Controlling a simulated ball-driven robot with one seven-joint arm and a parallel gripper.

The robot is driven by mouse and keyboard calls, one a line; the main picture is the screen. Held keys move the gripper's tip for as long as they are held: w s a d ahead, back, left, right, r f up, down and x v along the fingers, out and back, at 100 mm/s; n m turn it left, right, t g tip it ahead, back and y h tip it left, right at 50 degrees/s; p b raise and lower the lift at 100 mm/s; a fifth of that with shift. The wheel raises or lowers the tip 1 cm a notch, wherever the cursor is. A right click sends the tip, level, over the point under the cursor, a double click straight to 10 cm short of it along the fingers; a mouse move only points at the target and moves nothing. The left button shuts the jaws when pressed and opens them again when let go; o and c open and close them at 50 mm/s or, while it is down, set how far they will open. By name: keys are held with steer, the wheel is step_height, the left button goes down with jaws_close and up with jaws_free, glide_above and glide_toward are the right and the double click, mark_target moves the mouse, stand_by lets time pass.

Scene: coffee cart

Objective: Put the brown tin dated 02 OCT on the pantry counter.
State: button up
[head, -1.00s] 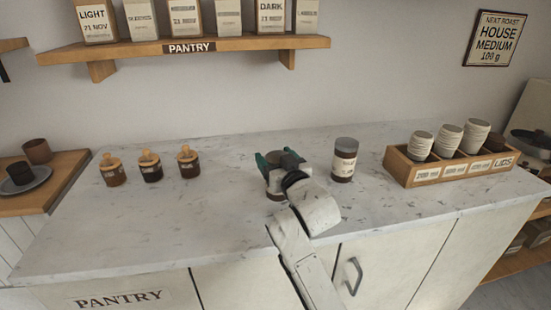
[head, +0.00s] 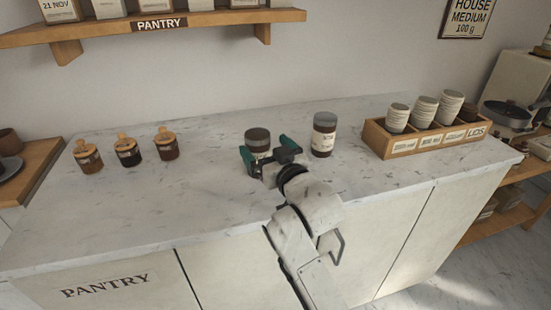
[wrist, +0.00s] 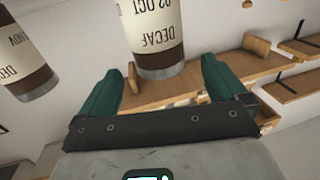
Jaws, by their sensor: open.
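The brown tin dated 02 OCT (wrist: 155,30), labelled DECAF, shows upside down in the wrist view, with its grey lid towards the picture's bottom. In the head view a tin (head: 257,138) at the same place stands upright on the pantry counter (head: 150,210). My gripper (head: 268,152) is open in front of it. In the wrist view the green fingers (wrist: 158,75) have gaps either side of the tin and hold nothing. A second, similar tin (head: 324,135) stands to the right; its label in the wrist view (wrist: 28,68) reads partly NOV.
Several wooden-lidded jars (head: 127,151) stand on the counter's left. A wooden box (head: 405,146) with cups and lids stands at its right. The pantry shelf (head: 160,25) with bags hangs above. The counter's front left is clear.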

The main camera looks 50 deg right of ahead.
steer(key=v, duration=0.5)
stand_by(0.6)
